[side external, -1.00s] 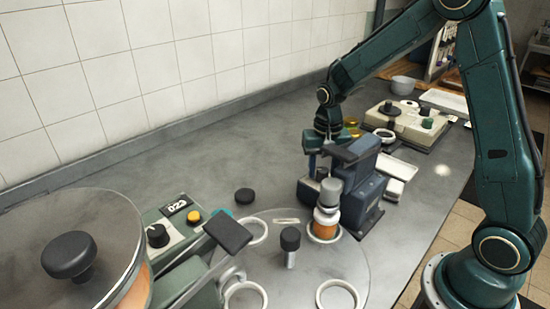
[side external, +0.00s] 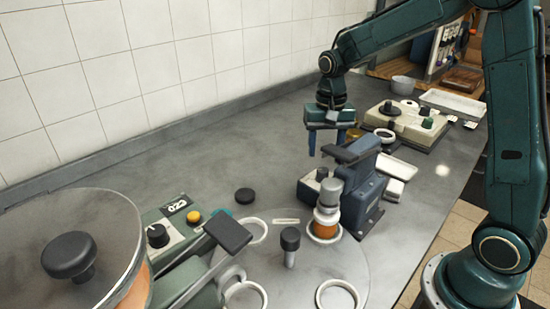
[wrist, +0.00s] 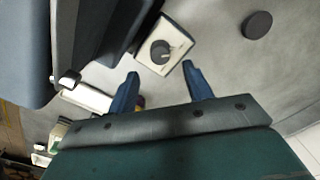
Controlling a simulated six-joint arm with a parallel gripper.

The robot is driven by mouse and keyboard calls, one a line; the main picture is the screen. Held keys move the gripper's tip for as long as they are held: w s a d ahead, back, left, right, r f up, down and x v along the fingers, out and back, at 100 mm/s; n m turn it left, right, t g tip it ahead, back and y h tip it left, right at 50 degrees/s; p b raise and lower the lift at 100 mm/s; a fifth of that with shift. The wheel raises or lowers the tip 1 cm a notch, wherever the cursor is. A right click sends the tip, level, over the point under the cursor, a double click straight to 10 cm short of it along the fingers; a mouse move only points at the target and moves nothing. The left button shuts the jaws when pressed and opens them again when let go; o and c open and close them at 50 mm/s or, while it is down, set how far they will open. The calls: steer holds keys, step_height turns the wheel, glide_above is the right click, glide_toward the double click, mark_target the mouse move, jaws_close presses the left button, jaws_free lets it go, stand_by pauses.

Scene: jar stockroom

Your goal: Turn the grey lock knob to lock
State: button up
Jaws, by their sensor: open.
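A dark grey knob (wrist: 160,50) with a pale pointer mark sits on a cream square plate in the wrist view. It appears to be the small dark knob (side external: 321,173) on the low box at the left of the blue capping machine (side external: 362,180) in the side view. My gripper (side external: 326,147) is above this box, fingers pointing down, open and empty. In the wrist view the fingertips (wrist: 162,88) are spread, with the knob beyond the gap between them and not touched. I cannot read any lock marking.
A jar with orange contents (side external: 326,230) stands under the machine's grey head, on a round plate with white rings. A black disc (side external: 245,195) lies to the left. A cream device (side external: 405,125) stands behind at right. The bench at back left is clear.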

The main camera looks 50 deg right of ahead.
mark_target(323, 170)
step_height(323, 170, up, 7)
stand_by(0.4)
steer(key=s+a+r+n+t, duration=0.1)
steer(key=s+r, duration=0.1)
steer(key=s, duration=0.1)
steer(key=s+a+r+n+t, duration=0.1)
steer(key=s+a+r, duration=0.1)
steer(key=s, duration=0.2)
steer(key=s+a+r+n, duration=0.1)
steer(key=s+r+n, duration=0.1)
steer(key=s, duration=0.2)
steer(key=shift+a+t, duration=0.2)
steer(key=shift+t, duration=0.2)
steer(key=s+a+f+n+t, duration=0.1)
steer(key=s+n, duration=0.3)
steer(key=s, duration=0.7)
steer(key=shift+a+f+t, duration=0.2)
steer(key=shift+a+t, duration=0.5)
steer(key=shift+t, duration=0.2)
